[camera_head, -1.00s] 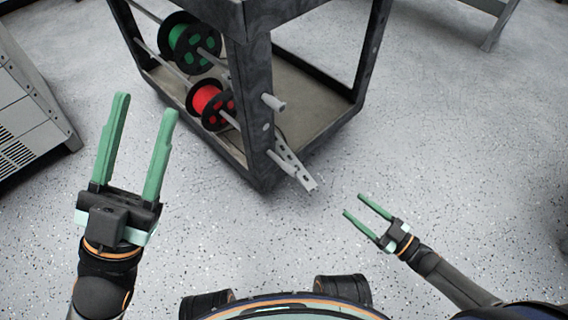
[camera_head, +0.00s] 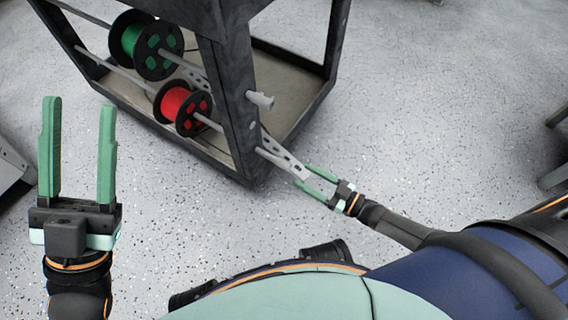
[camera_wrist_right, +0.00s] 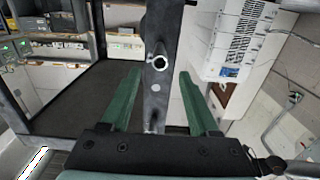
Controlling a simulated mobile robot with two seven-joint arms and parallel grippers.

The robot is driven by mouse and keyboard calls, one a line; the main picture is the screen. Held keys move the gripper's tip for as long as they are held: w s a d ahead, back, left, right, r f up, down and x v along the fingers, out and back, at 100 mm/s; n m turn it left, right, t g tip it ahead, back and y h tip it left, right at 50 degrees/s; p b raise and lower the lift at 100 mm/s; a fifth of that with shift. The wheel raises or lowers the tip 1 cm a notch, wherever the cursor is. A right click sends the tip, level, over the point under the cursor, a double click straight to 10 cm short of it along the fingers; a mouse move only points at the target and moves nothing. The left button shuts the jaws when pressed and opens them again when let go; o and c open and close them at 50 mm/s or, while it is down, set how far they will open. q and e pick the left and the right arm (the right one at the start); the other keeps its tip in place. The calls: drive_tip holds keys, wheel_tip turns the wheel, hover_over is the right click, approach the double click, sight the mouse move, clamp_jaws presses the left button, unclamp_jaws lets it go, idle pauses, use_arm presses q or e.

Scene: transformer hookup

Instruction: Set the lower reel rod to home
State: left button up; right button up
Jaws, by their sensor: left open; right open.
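The lower reel rod (camera_head: 273,158) carries the red reel (camera_head: 176,101) and sticks out past the dark cart post (camera_head: 241,105), beside a light perforated bracket. My right gripper (camera_head: 303,175) is open, with its fingertips at the rod's outer end. I cannot tell whether they touch it. In the right wrist view, the open fingers (camera_wrist_right: 156,92) appear on either side of the post, and the lower rod is mostly hidden near the gripper body. My left gripper (camera_head: 78,110) is open and empty over the floor at the left, away from the cart.
The upper rod with the green reel (camera_head: 146,40) ends in a grey tip (camera_head: 260,99) outside the post, above the lower rod. The cart's bottom shelf (camera_head: 285,85) lies behind. The speckled floor around the cart's near corner is clear.

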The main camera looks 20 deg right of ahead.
sight(285, 165)
drive_tip(key=b+x, duration=0.1)
drive_tip(key=x, duration=0.6)
drive_tip(key=shift+w+a, duration=0.25)
drive_tip(key=shift+w, duration=0.05)
drive_tip(key=shift+c, duration=0.3)
clamp_jaws()
idle(0.7)
